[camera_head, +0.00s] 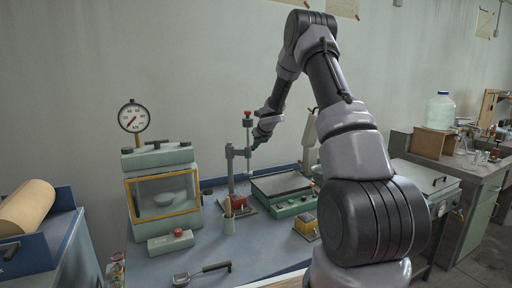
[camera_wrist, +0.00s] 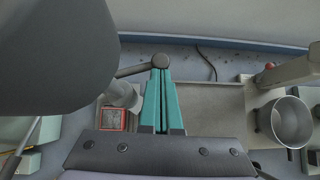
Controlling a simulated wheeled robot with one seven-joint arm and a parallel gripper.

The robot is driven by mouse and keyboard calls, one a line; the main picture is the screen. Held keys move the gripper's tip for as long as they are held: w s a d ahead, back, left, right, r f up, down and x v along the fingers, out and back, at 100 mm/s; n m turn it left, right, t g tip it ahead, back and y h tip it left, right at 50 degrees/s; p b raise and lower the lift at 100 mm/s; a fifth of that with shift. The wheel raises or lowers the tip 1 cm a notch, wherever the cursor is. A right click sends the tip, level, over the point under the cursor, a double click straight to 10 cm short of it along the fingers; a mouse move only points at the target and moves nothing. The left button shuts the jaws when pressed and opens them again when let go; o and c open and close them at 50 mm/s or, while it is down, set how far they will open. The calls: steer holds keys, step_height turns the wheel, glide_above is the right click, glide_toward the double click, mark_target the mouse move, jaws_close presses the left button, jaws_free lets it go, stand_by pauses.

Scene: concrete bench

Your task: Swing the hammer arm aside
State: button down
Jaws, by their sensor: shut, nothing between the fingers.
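A grey stand (camera_head: 231,172) with a red-topped vertical rod (camera_head: 248,130) rises from a reddish base on the bench. My gripper (camera_head: 257,144) is beside the stand's upper part, just right of the rod. In the wrist view my gripper's teal fingers (camera_wrist: 161,78) are together and empty. A dark round knob (camera_wrist: 160,61) shows at their tips, on a thin bar (camera_wrist: 132,71) running left toward the stand. This looks like the hammer arm. I cannot tell whether the fingers touch the knob.
A wide flat green-edged device (camera_head: 285,208) stands right of the stand. A cabinet with a yellow-framed window (camera_head: 187,211) and gauge (camera_head: 133,116) stands left. A metal pot (camera_wrist: 290,122) is at right in the wrist view.

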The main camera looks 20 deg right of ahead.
steer(key=shift+w+d+n+y, duration=0.15)
steer(key=shift+w+n+y, duration=0.85)
steer(key=shift+w+n, duration=0.45)
steer(key=shift+w+g, duration=0.4)
steer(key=shift+w, duration=0.45)
steer(key=shift+w+a, duration=0.1)
steer(key=shift+a, duration=0.15)
